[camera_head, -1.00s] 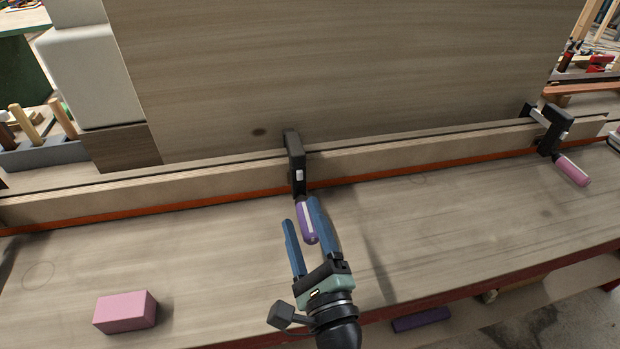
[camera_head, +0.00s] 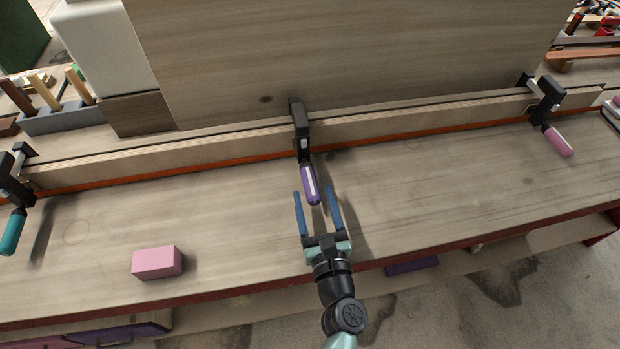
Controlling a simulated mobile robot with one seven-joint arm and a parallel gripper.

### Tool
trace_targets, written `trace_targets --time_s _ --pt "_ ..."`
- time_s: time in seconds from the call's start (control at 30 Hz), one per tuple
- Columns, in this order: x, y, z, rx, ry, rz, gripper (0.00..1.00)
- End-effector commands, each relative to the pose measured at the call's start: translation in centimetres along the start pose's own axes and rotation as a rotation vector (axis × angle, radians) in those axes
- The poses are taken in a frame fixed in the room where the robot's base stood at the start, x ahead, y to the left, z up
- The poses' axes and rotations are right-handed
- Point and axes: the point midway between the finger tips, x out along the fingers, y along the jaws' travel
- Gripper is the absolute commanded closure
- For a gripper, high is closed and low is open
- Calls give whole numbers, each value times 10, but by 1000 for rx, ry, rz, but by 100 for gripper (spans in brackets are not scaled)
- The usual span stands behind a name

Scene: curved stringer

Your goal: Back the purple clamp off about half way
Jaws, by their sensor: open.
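The purple clamp (camera_head: 310,185) is the middle one on the long wooden strip (camera_head: 240,142). Its black head (camera_head: 301,130) sits over the strip, and its purple handle with a pale stripe points down toward the front of the bench. My gripper (camera_head: 316,192) is open in front of it. The two blue fingers stand apart, one to each side of the handle's lower end in the picture. I cannot tell whether a finger touches the handle.
A teal-handled clamp (camera_head: 13,230) is at the far left and a pink-handled clamp (camera_head: 557,141) at the right. A pink block (camera_head: 157,262) lies on the bench (camera_head: 430,185) left of my gripper. A tall wooden panel (camera_head: 350,50) stands behind the strip.

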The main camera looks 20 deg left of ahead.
Motion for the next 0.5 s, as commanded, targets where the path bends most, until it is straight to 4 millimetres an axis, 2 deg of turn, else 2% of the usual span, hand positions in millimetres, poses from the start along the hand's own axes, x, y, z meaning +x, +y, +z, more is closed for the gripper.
trace_targets --time_s 0.03,0.2,0.5 --pt "10 0 2 1 -3 0 34" --pt "30 -1 1 0 -1 -2 34" --pt "44 0 0 -1 1 -1 34"
